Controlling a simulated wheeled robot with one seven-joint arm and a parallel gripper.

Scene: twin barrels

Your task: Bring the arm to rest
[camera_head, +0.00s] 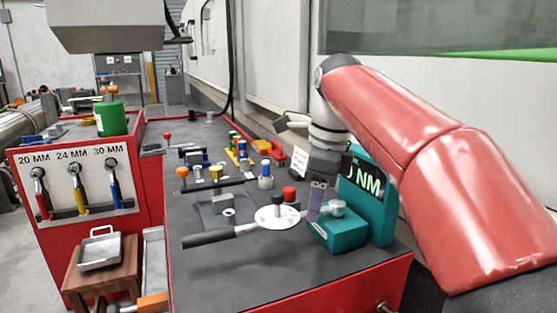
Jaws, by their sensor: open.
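My arm (400,130), red with a pale wrist, reaches in from the right and bends down over the red workbench with the dark top (260,262). My gripper (317,202) hangs from it, pointing down, beside the teal torque tester (345,235). The gripper is open, and I see nothing held in it. Its fingers are small and partly overlap each other, so the gap between them is hard to make out. A wrench with a long dark handle (207,238) lies by a white round dial (277,217) to the left of the gripper. Whether the gripper touches the tester cannot be told.
Red and black knobs (289,193) rise close left of the gripper. Blue, yellow and green parts (265,175) stand farther back. A tool panel (77,185), a green cylinder (111,118) and a metal tray on a wooden stand (99,250) are left. A wall is behind the arm.

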